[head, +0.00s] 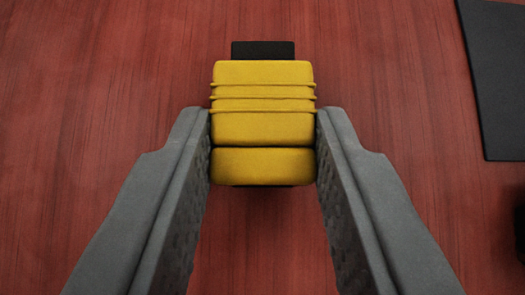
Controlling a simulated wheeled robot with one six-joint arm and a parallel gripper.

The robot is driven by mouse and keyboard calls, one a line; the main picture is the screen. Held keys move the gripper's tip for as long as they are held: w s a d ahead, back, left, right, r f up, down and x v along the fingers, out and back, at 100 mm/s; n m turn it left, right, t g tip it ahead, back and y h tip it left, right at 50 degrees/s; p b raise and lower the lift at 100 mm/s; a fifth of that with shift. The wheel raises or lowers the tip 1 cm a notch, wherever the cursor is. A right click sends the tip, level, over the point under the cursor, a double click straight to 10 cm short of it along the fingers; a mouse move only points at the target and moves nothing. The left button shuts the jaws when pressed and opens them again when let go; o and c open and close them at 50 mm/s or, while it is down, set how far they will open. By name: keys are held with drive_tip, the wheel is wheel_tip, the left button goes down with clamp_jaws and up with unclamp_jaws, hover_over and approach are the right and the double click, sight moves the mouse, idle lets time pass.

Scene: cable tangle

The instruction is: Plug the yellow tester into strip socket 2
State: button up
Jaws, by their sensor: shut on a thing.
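The yellow tester (263,115) is in the middle of the head view, a ribbed yellow block with a black part (263,50) showing at its far end. My gripper (263,125) has one grey finger on each side of it, and both fingertips touch its sides. The gripper is shut on the tester. I cannot tell how high the tester is above the surface. No strip or socket that I can make out is in view.
A reddish wood surface (90,70) fills most of the view and is clear around the tester. A flat dark panel (500,80) lies at the upper right. A black object (520,232), mostly cut off, shows at the right edge.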

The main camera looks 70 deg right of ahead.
drive_tip(key=shift+r, duration=2.8)
